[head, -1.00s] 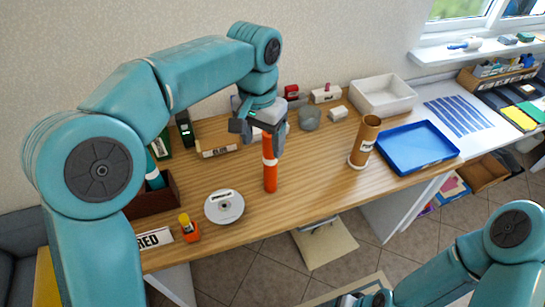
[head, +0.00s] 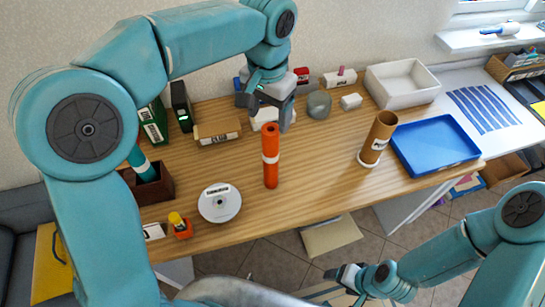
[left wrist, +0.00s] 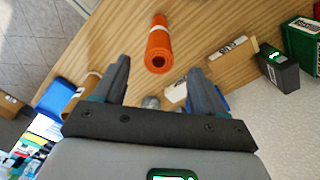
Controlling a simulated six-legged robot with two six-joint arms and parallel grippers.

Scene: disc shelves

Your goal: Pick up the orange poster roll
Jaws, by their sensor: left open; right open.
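The orange poster roll (head: 271,160) stands upright on the wooden table, with a pale band around its middle. In the left wrist view the orange poster roll (left wrist: 158,46) shows its hollow end, beyond the fingertips and between their lines. My left gripper (head: 267,118) is open and empty, above and behind the roll's top in the head view; its two fingers (left wrist: 164,75) are apart in the wrist view. I cannot tell whether anything touches the roll. My right gripper (head: 340,277) is low in front of the table, open and far from the roll.
A disc (head: 219,203) and a small orange holder (head: 180,227) lie left of the roll. A brown tube (head: 377,140) and a blue tray (head: 436,146) stand right. Boxes and a grey bowl (head: 319,104) stand behind. Table around the roll's base is clear.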

